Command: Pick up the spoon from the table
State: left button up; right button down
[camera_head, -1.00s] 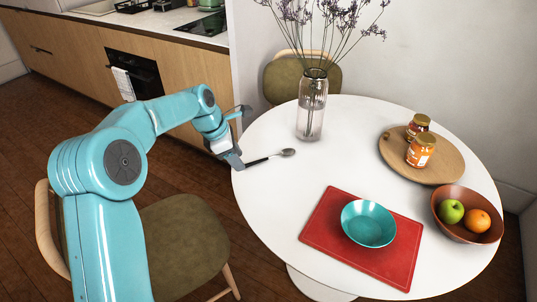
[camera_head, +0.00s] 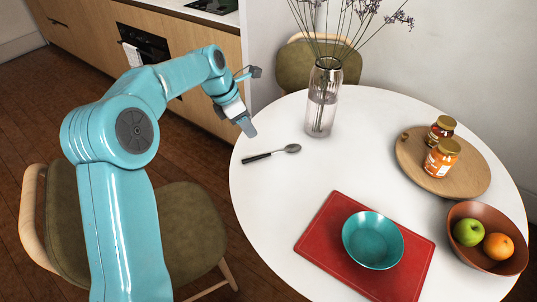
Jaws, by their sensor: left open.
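The spoon (camera_head: 271,153) lies flat on the white round table (camera_head: 285,195) near its left edge. It has a dark handle at the left and a shiny metal bowl at the right. My left gripper (camera_head: 251,102) is open and empty. It shows above and behind the spoon in the picture, near the table's back left edge, apart from the spoon. My right gripper is not in view.
A glass vase (camera_head: 322,98) with dried stems stands behind the spoon, right of my gripper. A teal bowl (camera_head: 373,240) sits on a red mat (camera_head: 319,233). Jars (camera_head: 441,158) stand on a wooden board (camera_head: 412,158). A brown bowl (camera_head: 503,210) holds fruit. Chairs (camera_head: 190,225) stand beside the table.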

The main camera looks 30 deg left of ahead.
pick_arm(q)
send_over(266, 154)
jog(key=s+a, duration=0.1)
jog(key=s, duration=0.1)
jog(key=f, duration=0.4)
jog(key=f+b, duration=0.1)
jog(key=f, duration=0.3)
jog(key=shift+a, duration=0.2)
jog(key=x, duration=0.4)
jog(key=shift+w+f, duration=0.1)
jog(key=shift+c, duration=0.3)
grip_shut()
